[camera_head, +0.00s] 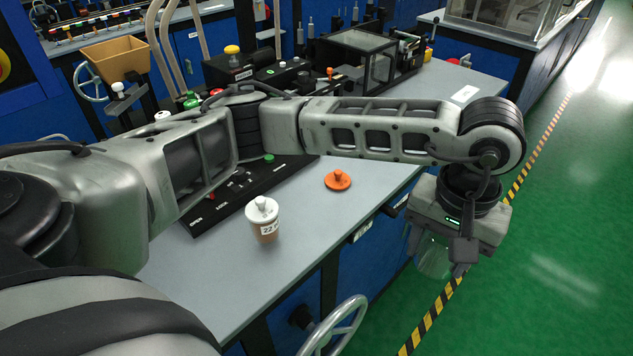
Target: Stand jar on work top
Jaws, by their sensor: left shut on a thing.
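My left arm reaches across the work top (290,260), and its gripper (444,252) points down beyond the front edge, over the green floor. The left gripper is shut on a clear, greenish glass-like jar (431,262), partly hidden by the gripper. The jar hangs off the side of the bench, apart from the work top. An orange lid with a knob (337,180) lies on the work top. A brown jar with a white lid and a label (265,222) stands upright nearer to me. My right gripper is out of view.
A black control panel (235,198) lies along the back of the work top. A machine with a clear guard (365,62) stands behind my arm. A handwheel (338,328) juts from the bench front. Grey work top is free around the orange lid.

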